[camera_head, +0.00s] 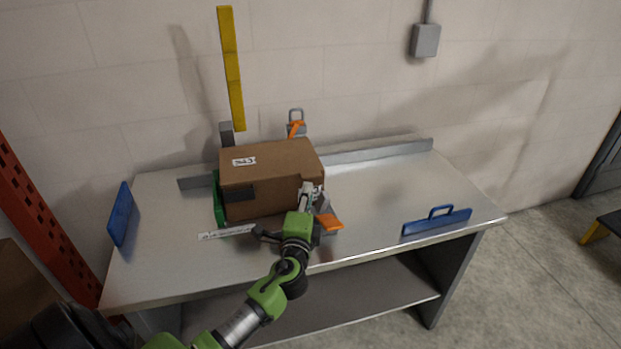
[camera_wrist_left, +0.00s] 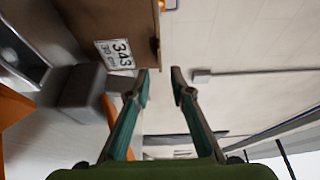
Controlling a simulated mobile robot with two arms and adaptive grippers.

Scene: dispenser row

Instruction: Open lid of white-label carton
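A brown cardboard carton (camera_head: 285,158) stands toward the left of the metal table in the head view, with a white label (camera_head: 244,161) on its top, which looks closed. My left gripper (camera_head: 306,188) is at the carton's front right corner. In the left wrist view the carton (camera_wrist_left: 95,18) fills the upper left, with a white label reading 343 (camera_wrist_left: 120,54) on it. There my left gripper (camera_wrist_left: 161,80) shows two green fingers spread apart with nothing between them. One fingertip is close to the carton's edge; I cannot tell whether it touches. My right gripper is not in view.
Orange-and-grey parts (camera_head: 330,222) sit beside my gripper. A green piece (camera_head: 218,205) shows left of the carton.

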